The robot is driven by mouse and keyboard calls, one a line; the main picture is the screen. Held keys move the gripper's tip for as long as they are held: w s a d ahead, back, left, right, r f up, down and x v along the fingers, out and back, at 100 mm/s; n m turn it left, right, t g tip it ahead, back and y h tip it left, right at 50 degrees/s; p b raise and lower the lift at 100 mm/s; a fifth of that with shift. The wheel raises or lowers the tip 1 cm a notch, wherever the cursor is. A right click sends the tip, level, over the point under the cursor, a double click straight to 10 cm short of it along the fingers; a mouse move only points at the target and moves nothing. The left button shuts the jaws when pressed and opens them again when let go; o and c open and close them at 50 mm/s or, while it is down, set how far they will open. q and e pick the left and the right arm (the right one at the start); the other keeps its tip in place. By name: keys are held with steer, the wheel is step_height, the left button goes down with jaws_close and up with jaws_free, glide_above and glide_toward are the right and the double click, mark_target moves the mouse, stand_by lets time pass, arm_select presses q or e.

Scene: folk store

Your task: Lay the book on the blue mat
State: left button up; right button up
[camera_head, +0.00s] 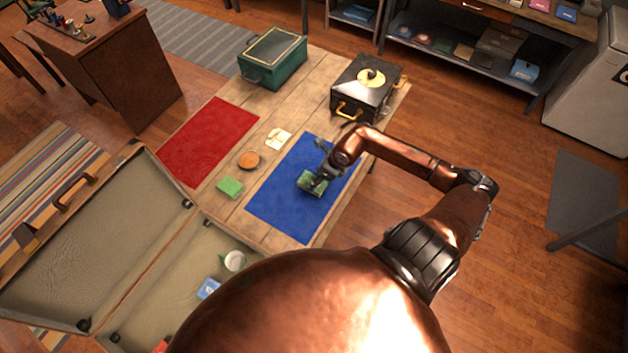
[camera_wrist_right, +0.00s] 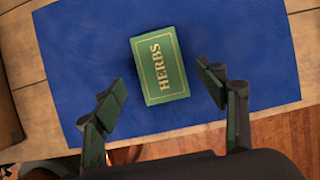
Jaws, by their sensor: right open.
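The book is green with "HERBS" on its cover; in the right wrist view the book (camera_wrist_right: 159,66) lies flat within the blue mat (camera_wrist_right: 85,50), cover up and slightly turned. In the head view the book (camera_head: 309,184) shows on the blue mat (camera_head: 277,205), partly covered by my gripper. My right gripper (camera_head: 319,180) is above the book. In the right wrist view the right gripper (camera_wrist_right: 165,90) is open, its two fingers apart on either side of the book's lower part and not touching it. My left gripper is not in view.
On the wooden table are a red mat (camera_head: 208,140), a green block-like item (camera_head: 230,187), a round orange-brown item (camera_head: 249,160), a pale item (camera_head: 278,139), a green box (camera_head: 273,60) and a black box (camera_head: 365,88). An open suitcase (camera_head: 95,240) lies at the left front.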

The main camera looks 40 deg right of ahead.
steer(key=v, duration=0.6)
stand_by(0.4)
